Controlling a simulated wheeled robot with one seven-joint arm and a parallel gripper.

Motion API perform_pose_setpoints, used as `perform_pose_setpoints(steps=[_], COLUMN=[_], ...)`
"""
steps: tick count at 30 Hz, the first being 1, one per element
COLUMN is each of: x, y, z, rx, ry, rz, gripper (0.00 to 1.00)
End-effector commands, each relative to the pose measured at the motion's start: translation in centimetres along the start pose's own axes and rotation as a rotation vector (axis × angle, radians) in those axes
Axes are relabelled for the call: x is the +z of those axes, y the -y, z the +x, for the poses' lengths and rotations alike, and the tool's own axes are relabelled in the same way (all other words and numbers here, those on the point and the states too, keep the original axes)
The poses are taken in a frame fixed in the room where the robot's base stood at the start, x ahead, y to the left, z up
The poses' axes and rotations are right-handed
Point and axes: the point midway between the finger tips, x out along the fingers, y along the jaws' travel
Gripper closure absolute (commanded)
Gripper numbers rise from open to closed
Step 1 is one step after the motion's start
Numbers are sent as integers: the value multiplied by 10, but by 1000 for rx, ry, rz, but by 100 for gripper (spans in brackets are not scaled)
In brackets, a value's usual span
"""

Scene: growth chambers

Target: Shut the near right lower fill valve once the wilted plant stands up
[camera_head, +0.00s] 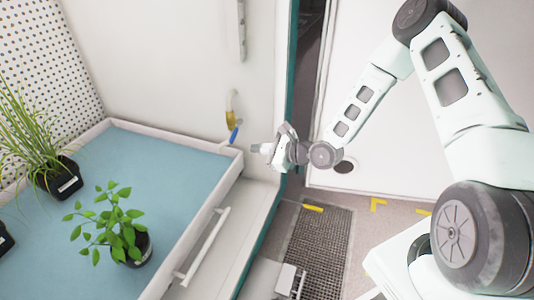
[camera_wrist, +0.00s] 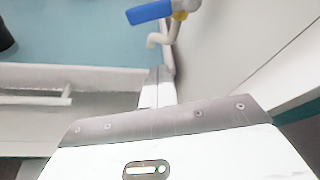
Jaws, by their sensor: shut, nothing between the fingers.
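The fill valve has a brass body (camera_head: 231,116) on the chamber's right wall and a blue lever (camera_head: 234,135) at its lower end. In the wrist view the blue lever (camera_wrist: 150,12) sticks out left from the brass body (camera_wrist: 180,14), above a pale bent spout (camera_wrist: 160,38). My gripper (camera_head: 258,149) is shut and empty, a little right of and below the lever, apart from it. A leafy green plant (camera_head: 109,228) in a black pot (camera_head: 141,250) stands on the blue tray floor; its stems rise and spread, with some lower leaves hanging.
A grass-like plant (camera_head: 30,135) in a black pot stands at the left. The tray's white front rim (camera_head: 205,215) and a white rail handle (camera_head: 207,246) lie below my gripper. The chamber's teal door edge (camera_head: 287,110) is close on the right. A floor grate (camera_head: 318,245) lies beyond.

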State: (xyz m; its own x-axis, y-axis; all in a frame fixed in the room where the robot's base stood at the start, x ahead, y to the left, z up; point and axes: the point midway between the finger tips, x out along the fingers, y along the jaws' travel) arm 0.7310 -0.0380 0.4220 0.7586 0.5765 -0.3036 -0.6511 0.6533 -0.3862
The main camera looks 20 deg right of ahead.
Motion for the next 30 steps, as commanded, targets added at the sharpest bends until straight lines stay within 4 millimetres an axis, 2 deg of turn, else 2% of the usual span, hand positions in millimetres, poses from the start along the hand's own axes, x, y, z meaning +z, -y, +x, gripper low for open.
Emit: perform_pose_setpoints(steps=[1, 7, 9, 15, 21, 30], x=[-4, -2, 10, 29, 36, 38], y=[-3, -2, 0, -1, -1, 0], z=[14, 53, 44, 37, 34, 34], rx=[3, 2, 1, 1, 1, 1], ry=[2, 2, 1, 1, -1, -1], rz=[-6, -7, -6, -4, -3, -2], gripper=[100, 100, 100, 100, 100, 100])
